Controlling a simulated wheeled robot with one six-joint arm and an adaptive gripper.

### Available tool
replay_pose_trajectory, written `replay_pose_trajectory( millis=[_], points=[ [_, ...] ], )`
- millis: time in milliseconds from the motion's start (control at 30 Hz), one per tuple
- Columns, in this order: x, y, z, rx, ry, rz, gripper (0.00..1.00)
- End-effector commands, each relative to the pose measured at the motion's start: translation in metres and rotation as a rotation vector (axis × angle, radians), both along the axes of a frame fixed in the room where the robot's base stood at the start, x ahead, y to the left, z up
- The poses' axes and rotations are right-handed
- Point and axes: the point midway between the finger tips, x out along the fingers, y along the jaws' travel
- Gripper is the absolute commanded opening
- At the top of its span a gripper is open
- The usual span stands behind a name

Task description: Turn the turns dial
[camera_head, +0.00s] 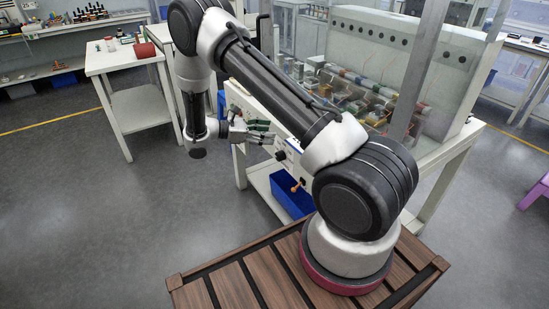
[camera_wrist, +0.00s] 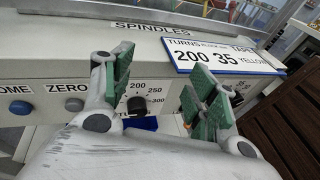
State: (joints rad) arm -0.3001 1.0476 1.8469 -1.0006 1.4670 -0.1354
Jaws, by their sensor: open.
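The black turns dial (camera_wrist: 137,105) is on the pale front panel in the wrist view, between my finger pads in the picture. Numbers 200, 250 and 300 show around its upper right; the left part of its scale is hidden by a finger. Its pointer setting is too small to read. The lettering below it is mostly covered. My gripper (camera_wrist: 158,75) is open and empty, its green pads spread either side of the dial. I cannot tell how far the pads stand from the panel. In the head view, my gripper (camera_head: 262,134) is beside the machine's front.
A display (camera_wrist: 225,55) reads turns 200, 35 and yellow. A blue button (camera_wrist: 20,107) and a grey button (camera_wrist: 74,104) sit left of the dial. A dark knob (camera_wrist: 236,98) is partly hidden at right. A blue bin (camera_head: 290,195) stands below the panel.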

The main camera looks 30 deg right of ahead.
Motion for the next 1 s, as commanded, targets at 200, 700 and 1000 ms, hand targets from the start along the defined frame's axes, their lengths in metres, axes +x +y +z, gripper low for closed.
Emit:
replay_pose_trajectory(
  millis=[200,700,1000],
  points=[
    [0.006,0.014,-0.094,-0.137,0.176,0.174,0.58],
    [0.002,-0.011,-0.141,-0.206,0.262,0.267,0.58],
    [0.003,-0.053,-0.141,-0.206,0.26,0.268,0.58]
  ],
)
